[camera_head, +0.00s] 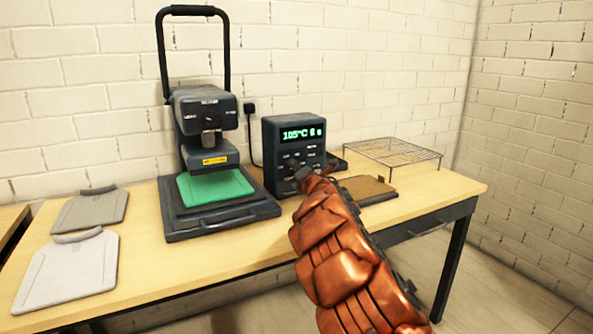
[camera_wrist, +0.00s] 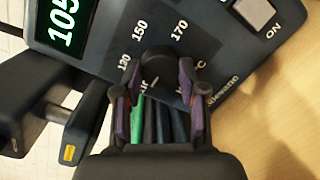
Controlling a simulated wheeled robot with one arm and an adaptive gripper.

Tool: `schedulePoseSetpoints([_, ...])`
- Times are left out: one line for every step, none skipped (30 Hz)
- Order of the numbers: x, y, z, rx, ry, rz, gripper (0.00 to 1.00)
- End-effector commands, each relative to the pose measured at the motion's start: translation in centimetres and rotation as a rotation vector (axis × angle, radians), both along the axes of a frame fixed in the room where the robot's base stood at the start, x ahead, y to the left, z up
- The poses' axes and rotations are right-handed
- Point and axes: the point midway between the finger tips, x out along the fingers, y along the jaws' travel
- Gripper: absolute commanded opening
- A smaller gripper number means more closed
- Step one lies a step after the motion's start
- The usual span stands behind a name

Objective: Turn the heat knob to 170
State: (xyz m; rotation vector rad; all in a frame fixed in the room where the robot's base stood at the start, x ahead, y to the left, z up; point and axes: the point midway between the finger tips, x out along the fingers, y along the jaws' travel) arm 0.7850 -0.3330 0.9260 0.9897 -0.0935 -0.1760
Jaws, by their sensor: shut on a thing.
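The heat control box (camera_head: 290,132) stands on the table right of the heat press. Its green display reads about 105°C. In the wrist view the display (camera_wrist: 66,22) shows "105" and the panel (camera_wrist: 105,50) has printed marks 130, 150 and 170. The dark round heat knob (camera_wrist: 157,67) sits below these marks, between the fingertips. My gripper (camera_wrist: 156,92) is shut on the knob, a finger on each side. In the head view my gripper (camera_head: 303,174) is at the lower front of the box, and my copper arm hides part of it.
The heat press (camera_head: 205,110) with a raised black handle and a green pad (camera_head: 214,186) stands left of the box. Two grey boards (camera_head: 70,265) lie at the left. A brown board (camera_head: 366,190) and wire rack (camera_head: 393,152) are at the right. An ON button (camera_wrist: 254,12) is on the panel.

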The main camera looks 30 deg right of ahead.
Motion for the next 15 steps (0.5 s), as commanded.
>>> schedulePoseSetpoints([0.0, -0.03, 0.09, 0.011, 0.0, -0.001, 0.06])
schedulePoseSetpoints([-0.01, -0.04, 0.11, 0.019, -0.001, -0.001, 0.06])
schedulePoseSetpoints([-0.01, -0.06, 0.16, 0.033, -0.002, -0.001, 0.06])
schedulePoseSetpoints([-0.01, -0.06, 0.2, 0.047, -0.004, -0.001, 0.06])
schedulePoseSetpoints([-0.01, -0.04, 0.24, 0.061, -0.005, -0.001, 0.06])
schedulePoseSetpoints([0.01, -0.01, 0.28, 0.082, -0.007, 0.0, 0.06])
schedulePoseSetpoints([0.02, 0.0, 0.31, 0.101, -0.009, 0.0, 0.06])
schedulePoseSetpoints([0.0, -0.03, 0.32, 0.12, -0.01, 0.0, 0.06])
schedulePoseSetpoints([-0.01, -0.07, 0.37, 0.15, -0.013, -0.001, 0.06])
schedulePoseSetpoints([-0.01, -0.07, 0.4, 0.173, -0.014, -0.001, 0.06])
schedulePoseSetpoints([-0.02, -0.06, 0.43, 0.198, -0.017, -0.001, 0.06])
schedulePoseSetpoints([-0.03, -0.08, 0.42, 0.233, -0.019, -0.001, 0.06])
schedulePoseSetpoints([-0.04, -0.09, 0.42, 0.259, -0.02, -0.001, 0.06])
schedulePoseSetpoints([-0.03, -0.09, 0.46, 0.288, -0.024, -0.002, 0.06])
schedulePoseSetpoints([-0.03, -0.12, 0.49, 0.326, -0.027, -0.002, 0.06])
